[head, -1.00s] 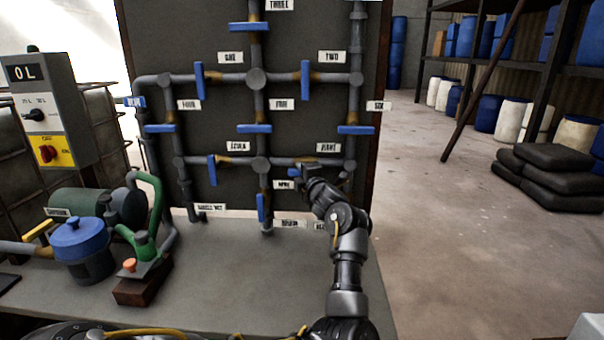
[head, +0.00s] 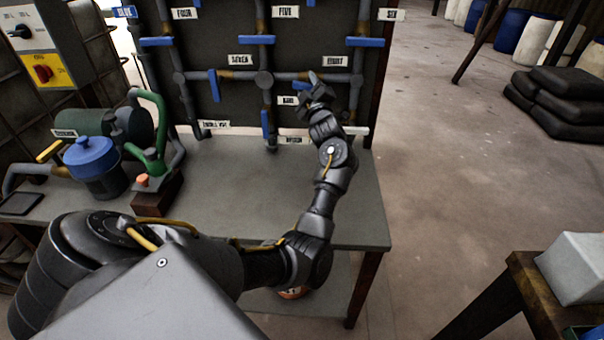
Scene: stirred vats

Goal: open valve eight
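The label EIGHT (head: 334,61) is on the dark pipe board, above the right part of the lower horizontal pipe (head: 285,76). My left gripper (head: 315,84) is in front of that pipe, just below and left of the label. Its fingers point up the picture. The finger gap is too small and dark to judge. My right gripper is out of view.
Valve seven's blue handle (head: 214,85) stands upright to the left; another upright blue handle (head: 265,124) is below. A blue-lidded pot (head: 91,160) and a green pump (head: 150,140) stand on the bench's left. The bench top (head: 230,195) is bare in the middle.

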